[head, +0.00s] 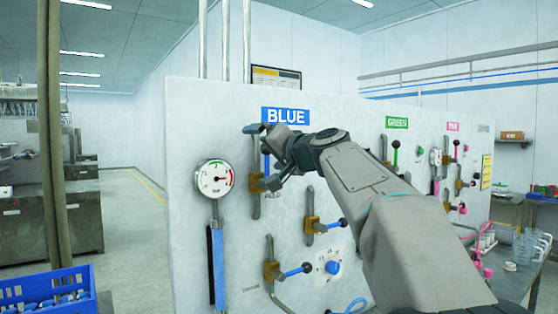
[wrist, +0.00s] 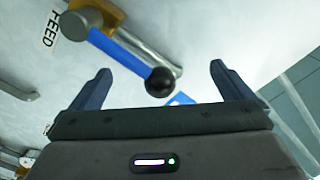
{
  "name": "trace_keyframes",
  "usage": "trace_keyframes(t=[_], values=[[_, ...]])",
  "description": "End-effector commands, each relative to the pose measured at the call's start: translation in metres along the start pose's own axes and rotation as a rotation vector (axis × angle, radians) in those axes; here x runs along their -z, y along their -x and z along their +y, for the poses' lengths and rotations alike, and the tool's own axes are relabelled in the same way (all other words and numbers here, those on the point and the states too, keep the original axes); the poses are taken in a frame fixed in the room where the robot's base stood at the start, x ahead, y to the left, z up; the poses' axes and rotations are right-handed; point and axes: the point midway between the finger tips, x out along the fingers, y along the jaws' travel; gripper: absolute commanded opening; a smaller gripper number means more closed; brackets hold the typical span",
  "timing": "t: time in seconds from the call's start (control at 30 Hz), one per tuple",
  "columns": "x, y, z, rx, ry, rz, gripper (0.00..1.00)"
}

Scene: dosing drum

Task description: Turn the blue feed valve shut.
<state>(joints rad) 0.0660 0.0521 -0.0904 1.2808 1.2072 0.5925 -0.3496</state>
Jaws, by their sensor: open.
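Under the BLUE sign (head: 286,115), the blue feed valve has a brass body (head: 256,184) on a vertical pipe, partly hidden by my gripper. In the wrist view the FEED label (wrist: 51,30) is beside its brass body (wrist: 93,20). The blue lever (wrist: 117,52) ends in a black ball knob (wrist: 160,81) and runs roughly along the grey pipe. My gripper (head: 261,155) is at the lever, its fingers spread. In the wrist view the knob shows between the open fingers (wrist: 160,68); contact cannot be told.
A pressure gauge (head: 214,178) is left of the valve. Two other blue-handled valves (head: 323,225) (head: 290,271) and a blue dial (head: 333,267) are below. GREEN (head: 397,123) and pink groups are to the right. A blue crate (head: 48,294) is at lower left.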

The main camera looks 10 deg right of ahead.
Motion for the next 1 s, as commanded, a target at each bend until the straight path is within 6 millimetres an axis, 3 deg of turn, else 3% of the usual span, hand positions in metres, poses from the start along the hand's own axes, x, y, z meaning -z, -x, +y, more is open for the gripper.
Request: trace_keyframes(t=[0.37,1.0], values=[[0.000,0.000,0.012,0.000,0.000,0.000,1.00],[0.015,0.000,0.034,-0.001,0.000,0.001,1.00]])
